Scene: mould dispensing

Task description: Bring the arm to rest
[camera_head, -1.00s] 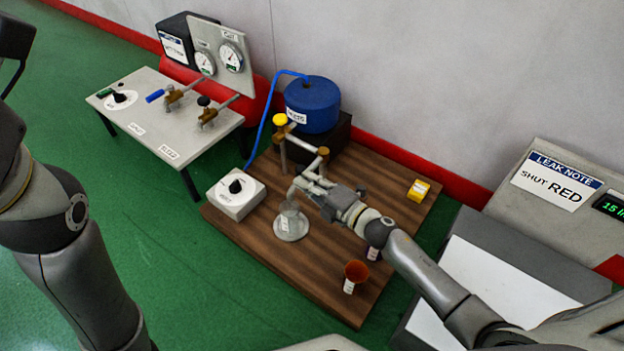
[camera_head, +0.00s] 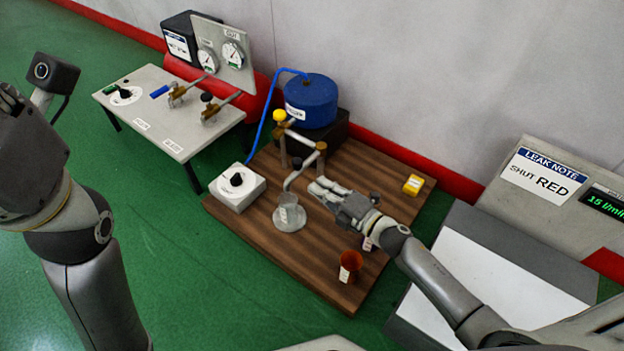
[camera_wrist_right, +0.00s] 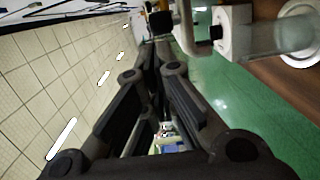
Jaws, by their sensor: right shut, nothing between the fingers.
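My right gripper (camera_head: 325,190) is shut and empty above the brown wooden board (camera_head: 330,287). Its fingers reach left, close to the tap pipe (camera_head: 297,177) and just right of the clear beaker (camera_head: 289,208) on its round pale base. The wrist view shows the right fingers (camera_wrist_right: 150,65) close together, with the beaker (camera_wrist_right: 285,30) at the upper right. My left arm stands at the left edge of the head view; its gripper (camera_head: 10,100) is partly cut off, so its fingers are unclear.
A white dial box (camera_head: 237,187) is left of the beaker. A blue tank (camera_head: 311,101) stands behind. Green floor (camera_head: 190,290) is clear at front left.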

